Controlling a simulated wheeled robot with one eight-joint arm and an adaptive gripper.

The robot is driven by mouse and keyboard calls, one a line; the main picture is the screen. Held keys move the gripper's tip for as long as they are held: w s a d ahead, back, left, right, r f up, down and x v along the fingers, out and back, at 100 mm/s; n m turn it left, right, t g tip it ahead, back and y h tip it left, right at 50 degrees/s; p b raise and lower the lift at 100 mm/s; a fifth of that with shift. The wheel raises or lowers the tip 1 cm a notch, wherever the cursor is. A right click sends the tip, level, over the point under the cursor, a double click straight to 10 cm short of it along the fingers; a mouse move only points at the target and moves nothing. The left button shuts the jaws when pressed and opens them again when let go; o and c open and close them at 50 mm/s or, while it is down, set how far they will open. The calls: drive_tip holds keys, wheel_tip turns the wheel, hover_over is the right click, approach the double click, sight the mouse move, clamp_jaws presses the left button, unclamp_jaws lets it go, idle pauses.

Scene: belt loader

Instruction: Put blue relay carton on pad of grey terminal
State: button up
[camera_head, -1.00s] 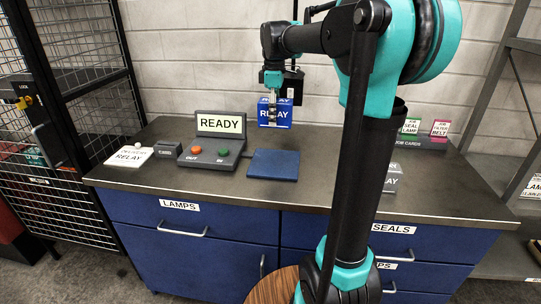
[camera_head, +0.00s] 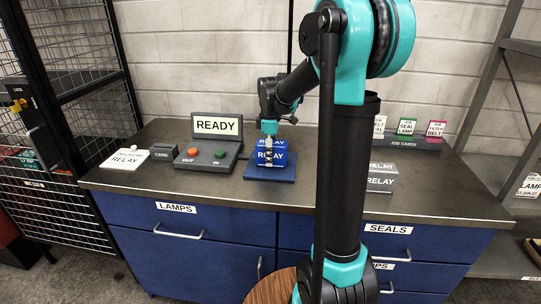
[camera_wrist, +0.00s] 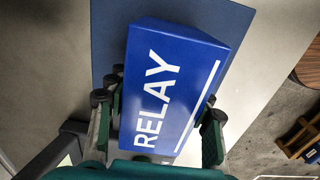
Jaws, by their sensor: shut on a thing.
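The blue relay carton (camera_head: 272,144) has white RELAY lettering. My gripper (camera_head: 268,151) is shut on it from above, a finger on each side; the wrist view also shows the carton (camera_wrist: 172,70) between the fingers (camera_wrist: 163,110). The carton is over the flat blue pad (camera_head: 268,175) beside the grey terminal (camera_head: 213,161). In the wrist view the pad (camera_wrist: 112,35) lies beneath and around it. I cannot tell whether the carton's underside touches the pad.
A grey RELAY carton (camera_head: 381,183) stands on the counter to the right, partly behind my arm. Job cards (camera_head: 407,126) stand at the back right.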

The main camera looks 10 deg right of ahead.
drive_tip(key=o, duration=1.3)
drive_tip(key=shift+f, duration=0.15)
wheel_tip(320, 180, up, 12)
drive_tip(key=shift+r, duration=0.15)
